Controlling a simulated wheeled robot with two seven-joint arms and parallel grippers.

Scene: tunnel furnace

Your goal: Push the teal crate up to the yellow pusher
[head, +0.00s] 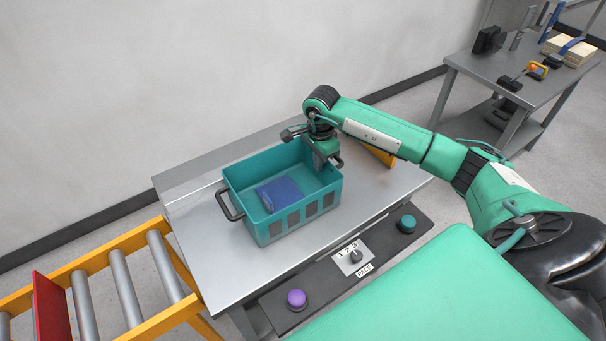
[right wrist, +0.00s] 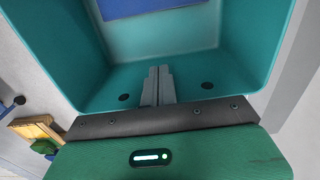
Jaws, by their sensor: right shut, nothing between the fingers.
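The teal crate (head: 318,222) stands upright on the metal table, with a blue packet (head: 279,194) inside and a dark handle (head: 229,206) on its left end. My right gripper (head: 336,162) is at the crate's right end, low by the rim, fingers shut and empty. In the right wrist view the shut fingers (right wrist: 158,86) show against the teal crate (right wrist: 95,88), between two dark holes; I cannot tell if they touch it. A yellow piece (head: 380,155), apparently the pusher, shows on the table to the right, partly hidden by my arm. My left gripper is out of view.
The metal table (head: 200,235) is bare left of the crate. A yellow-framed roller conveyor (head: 122,283) with a red plate (head: 51,314) joins at the left. A control panel (head: 340,266) with purple and teal buttons runs along the front. A side table (head: 520,92) stands at far right.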

